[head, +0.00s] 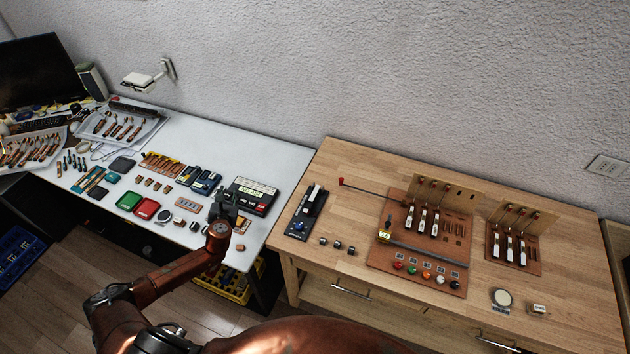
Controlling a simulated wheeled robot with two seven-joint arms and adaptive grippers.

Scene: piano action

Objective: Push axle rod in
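The axle rod is a thin dark rod with a red knob (341,181) at its left end. It sticks out to the left from the wooden piano action board (388,262) on the right table. Its right end meets the hammer stand on that board, and how deep it sits is too small to tell. My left gripper (226,207) is over the front right edge of the white table, well left of the rod and apart from it. Its fingers are dark and small against the clutter, so their opening is unclear. My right gripper is not in view.
A second hammer stand (525,262) stands right of the board. A black device (306,212) and several small blocks lie left of it. The white table (225,140) holds trays, tools and coloured boxes. A gap separates the tables in front. Bare wood lies behind the rod.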

